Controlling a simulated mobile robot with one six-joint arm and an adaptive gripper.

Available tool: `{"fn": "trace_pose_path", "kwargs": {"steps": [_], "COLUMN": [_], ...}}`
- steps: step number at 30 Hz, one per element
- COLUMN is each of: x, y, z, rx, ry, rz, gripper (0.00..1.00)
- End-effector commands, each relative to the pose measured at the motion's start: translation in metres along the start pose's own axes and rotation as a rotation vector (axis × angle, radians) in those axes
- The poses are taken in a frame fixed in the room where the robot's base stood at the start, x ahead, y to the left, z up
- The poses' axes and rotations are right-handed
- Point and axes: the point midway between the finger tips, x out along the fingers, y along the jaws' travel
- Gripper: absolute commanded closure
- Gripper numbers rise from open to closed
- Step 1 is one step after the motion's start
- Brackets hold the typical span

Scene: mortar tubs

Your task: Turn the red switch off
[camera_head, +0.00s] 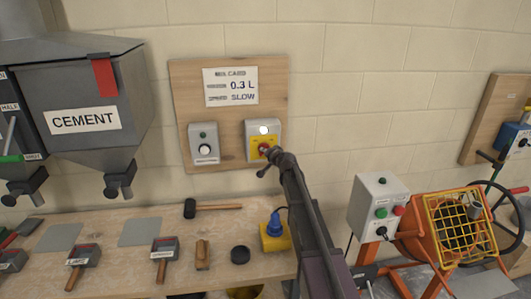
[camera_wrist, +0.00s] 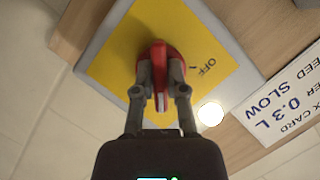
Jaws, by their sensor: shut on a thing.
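The red switch (camera_wrist: 158,58) is a rotary knob with a raised handle on a yellow plate (camera_wrist: 120,68). In the wrist view the word OFF and a short black mark stand right of the knob. The handle runs up and down in that picture, and its white stripe does not line up with the OFF mark. My gripper (camera_wrist: 160,92) is shut on the handle, one finger on each side. In the head view my gripper (camera_head: 267,158) reaches the yellow plate on the grey switch box (camera_head: 250,130) and hides part of the red switch (camera_head: 263,147).
A white lamp (camera_head: 263,129) glows above the switch. A grey box with a dial (camera_head: 203,145) is beside it, under the mix card (camera_head: 230,87). Below is a bench (camera_head: 215,225) with tools and a yellow socket box (camera_head: 275,237). An orange mixer (camera_head: 455,230) stands right.

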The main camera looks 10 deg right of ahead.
Motion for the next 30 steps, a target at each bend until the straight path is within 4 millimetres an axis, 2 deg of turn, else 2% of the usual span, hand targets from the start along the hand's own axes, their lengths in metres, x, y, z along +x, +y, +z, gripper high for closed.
{"fn": "trace_pose_path", "kwargs": {"steps": [14,30], "x": [0.0004,0.0004], "y": [-0.0013,-0.001], "z": [0.0,0.0008], "rx": [-0.084,-0.432], "ry": [0.001,0.0], "rz": [0.033,0.177], "gripper": [1.0,1.0]}}
